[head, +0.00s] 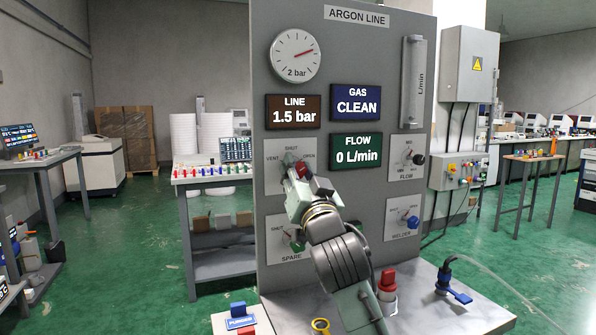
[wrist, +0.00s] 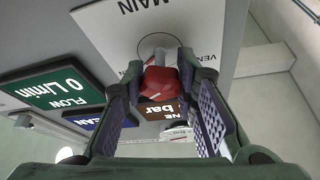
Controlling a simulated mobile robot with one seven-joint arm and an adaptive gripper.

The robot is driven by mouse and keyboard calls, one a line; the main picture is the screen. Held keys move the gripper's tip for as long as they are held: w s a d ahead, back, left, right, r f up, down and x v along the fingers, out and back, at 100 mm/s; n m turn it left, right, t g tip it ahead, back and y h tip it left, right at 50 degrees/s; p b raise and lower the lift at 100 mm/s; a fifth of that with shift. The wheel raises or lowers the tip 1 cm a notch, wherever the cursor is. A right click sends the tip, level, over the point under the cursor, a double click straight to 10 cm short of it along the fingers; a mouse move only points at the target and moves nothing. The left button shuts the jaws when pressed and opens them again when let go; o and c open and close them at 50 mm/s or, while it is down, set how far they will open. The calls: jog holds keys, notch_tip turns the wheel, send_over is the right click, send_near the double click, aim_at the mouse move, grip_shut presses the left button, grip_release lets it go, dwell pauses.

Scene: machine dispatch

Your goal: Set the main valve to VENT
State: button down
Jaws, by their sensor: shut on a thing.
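The main valve plate (head: 273,184) is at the upper left of the ARGON LINE panel, marked VENT, SHUT and OPEN. It also shows upside down in the wrist view (wrist: 112,28). Its red knob (wrist: 158,82) sits between my fingers, partly hidden by them. My gripper (head: 300,172) is shut on this knob; both fingers show around it in the wrist view (wrist: 162,75). I cannot tell for sure which mark the knob points to. The LINE display (head: 293,111) reads 1.5 bar, the GAS display (head: 356,102) CLEAN and the FLOW display (head: 356,152) 0 L/min.
A SPARE valve (head: 275,238) lies below, partly behind my arm. A black FLOW knob (head: 418,160) and a blue WELDER knob (head: 412,222) are on the right. A red-capped fitting (head: 387,282) and a blue hose valve (head: 450,285) stand on the bench (head: 480,315).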

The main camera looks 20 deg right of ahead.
jog(key=shift+n, duration=0.3)
jog(key=n+y+b, duration=0.2)
jog(key=n, duration=0.1)
jog(key=shift+f+n, duration=0.15)
jog(key=shift+n, duration=0.25)
jog(key=n+y+b, duration=0.2)
jog(key=n+y, duration=0.1)
jog(key=n, duration=0.2)
jog(key=n+g+y+b, duration=0.1)
jog(key=n, duration=0.3)
jog(key=n+g+y, duration=0.1)
jog(key=n+y, duration=0.1)
jog(key=n, duration=0.1)
jog(key=shift+n+b, duration=0.35)
jog(key=shift+n, duration=0.05)
jog(key=n+g, duration=0.1)
jog(key=n, duration=0.1)
jog(key=n+g+y+p, duration=0.1)
jog(key=n, duration=0.1)
jog(key=n+g, duration=0.1)
jog(key=n, duration=0.2)
jog(key=shift+r+p, duration=0.3)
jog(key=n+g+p, duration=0.1)
jog(key=n, duration=0.1)
jog(key=n+g+p, duration=0.1)
jog(key=n, duration=0.2)
jog(key=shift+f+h, duration=0.1)
jog(key=shift+h, duration=0.2)
